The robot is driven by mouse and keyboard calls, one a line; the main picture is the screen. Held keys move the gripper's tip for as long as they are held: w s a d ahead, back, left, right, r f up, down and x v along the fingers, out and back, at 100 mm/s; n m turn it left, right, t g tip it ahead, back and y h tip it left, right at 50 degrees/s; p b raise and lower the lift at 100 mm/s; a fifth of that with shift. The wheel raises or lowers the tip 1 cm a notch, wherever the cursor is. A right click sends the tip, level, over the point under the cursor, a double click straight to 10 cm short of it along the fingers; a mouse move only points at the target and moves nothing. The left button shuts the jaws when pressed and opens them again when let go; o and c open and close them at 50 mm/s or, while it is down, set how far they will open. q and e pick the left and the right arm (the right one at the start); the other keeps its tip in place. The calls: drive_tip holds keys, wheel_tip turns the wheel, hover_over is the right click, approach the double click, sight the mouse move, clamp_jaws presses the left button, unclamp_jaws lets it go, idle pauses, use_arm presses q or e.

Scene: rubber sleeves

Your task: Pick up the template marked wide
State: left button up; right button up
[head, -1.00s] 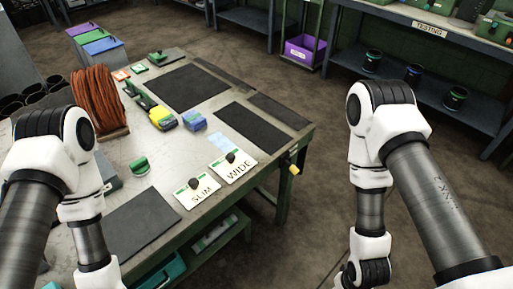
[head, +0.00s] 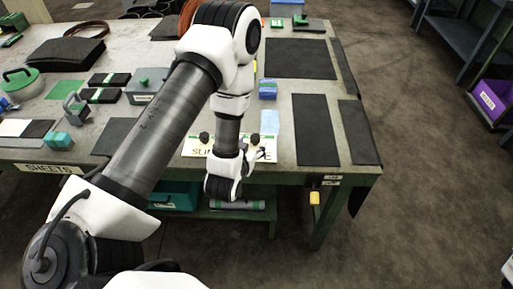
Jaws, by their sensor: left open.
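The template marked wide (head: 270,148) is a white plate with a green strip and a dark knob, lying at the table's front edge. My left wrist covers much of it, and only the end of its lettering shows. The similar slim template (head: 194,150) lies just to its left, partly hidden by my arm. My left gripper (head: 257,155) is open and mostly hidden behind my wrist. Its visible part is over the wide template, just below the knob in the picture. I cannot tell whether it touches. My right gripper is out of view.
Dark rubber sheets (head: 316,130) lie to the right on the table (head: 284,146). A blue block (head: 268,90) sits behind the templates. A yellow-handled fitting (head: 314,198) hangs at the table's front edge. Boxes and black pads crowd the left. Floor is open to the right.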

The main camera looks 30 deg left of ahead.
sight(254, 138)
use_arm(q)
drive_tip(key=p+x, duration=0.1)
drive_tip(key=x, duration=0.3)
drive_tip(key=shift+w+d, duration=0.1)
drive_tip(key=shift+w, duration=0.25)
drive_tip(key=shift+s, duration=0.1)
drive_tip(key=shift+c, duration=1.1)
clamp_jaws()
drive_tip(key=shift+r, duration=0.2)
